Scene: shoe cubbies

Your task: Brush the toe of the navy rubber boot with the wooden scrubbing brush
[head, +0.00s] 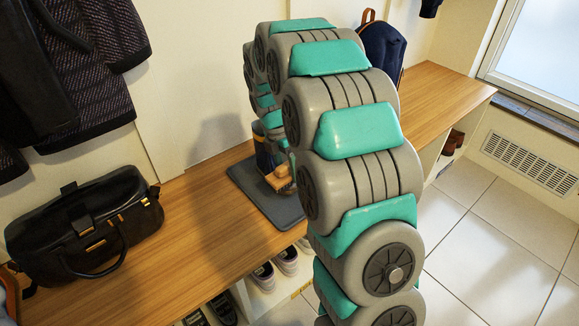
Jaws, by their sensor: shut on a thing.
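The navy rubber boot (262,154) stands on a dark grey mat (252,188) on the wooden bench, partly hidden by my arm. The wooden scrubbing brush (279,177) shows as a small tan block low in front of the boot, at its toe end. My gripper (283,164) is at the end of my arm, just above the brush and mostly hidden behind my own arm links. It is shut on the brush. I cannot tell whether the bristles touch the toe.
A black handbag (85,232) stands on the bench at left. A navy backpack (382,50) stands at the back. Dark coats (85,75) hang above left. Shoes (286,260) sit in cubbies below. Bench between handbag and mat is clear.

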